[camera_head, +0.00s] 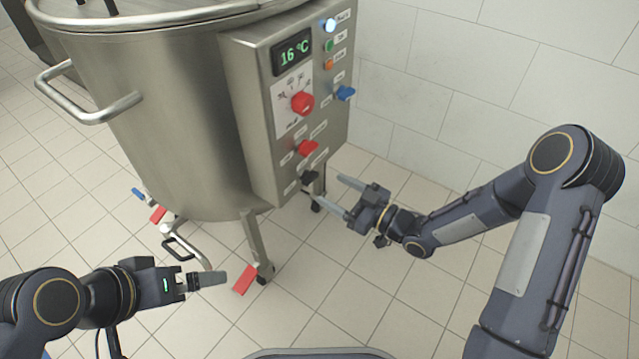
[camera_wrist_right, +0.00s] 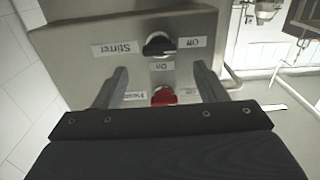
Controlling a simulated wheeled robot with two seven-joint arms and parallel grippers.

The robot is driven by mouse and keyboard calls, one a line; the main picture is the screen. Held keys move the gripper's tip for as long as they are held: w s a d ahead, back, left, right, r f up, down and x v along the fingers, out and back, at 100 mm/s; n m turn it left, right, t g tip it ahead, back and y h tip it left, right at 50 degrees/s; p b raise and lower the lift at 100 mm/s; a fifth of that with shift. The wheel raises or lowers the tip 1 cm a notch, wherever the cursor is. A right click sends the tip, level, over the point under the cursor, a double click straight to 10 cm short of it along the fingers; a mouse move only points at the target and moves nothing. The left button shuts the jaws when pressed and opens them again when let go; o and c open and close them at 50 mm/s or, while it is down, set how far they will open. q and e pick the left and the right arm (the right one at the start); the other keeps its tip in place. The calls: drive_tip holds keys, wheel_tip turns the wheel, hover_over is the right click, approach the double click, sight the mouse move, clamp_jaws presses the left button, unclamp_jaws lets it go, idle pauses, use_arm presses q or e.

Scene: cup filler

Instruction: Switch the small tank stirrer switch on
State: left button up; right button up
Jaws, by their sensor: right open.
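The stirrer switch is a black rotary knob (camera_head: 308,176) low on the tank's control box. In the right wrist view, the black knob (camera_wrist_right: 160,44) has a "Stirrer" label to its left, "Off" to its right and "On" below it, lettered upside down. My right gripper (camera_head: 322,184) is open and empty, just in front of the box's lower part. In the wrist view the knob shows beyond the gap between its fingers (camera_wrist_right: 160,88), apart from them. My left gripper (camera_head: 207,279) is at the lower left, away from the box; its finger opening is not clear.
The steel control box (camera_head: 250,130) carries a 16 °C display (camera_head: 292,53), a red dial (camera_head: 302,103), a blue switch (camera_head: 345,93) and a red switch (camera_head: 307,148) above the black knob. The red switch also shows in the wrist view (camera_wrist_right: 163,96). Tiled floor is free right of the tank.

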sight(314, 180)
drive_tip(key=b+x, duration=0.1)
drive_tip(key=x, duration=0.4)
drive_tip(key=shift+w+a, duration=0.15)
drive_tip(key=shift+a, duration=0.05)
drive_tip(key=c, duration=1)
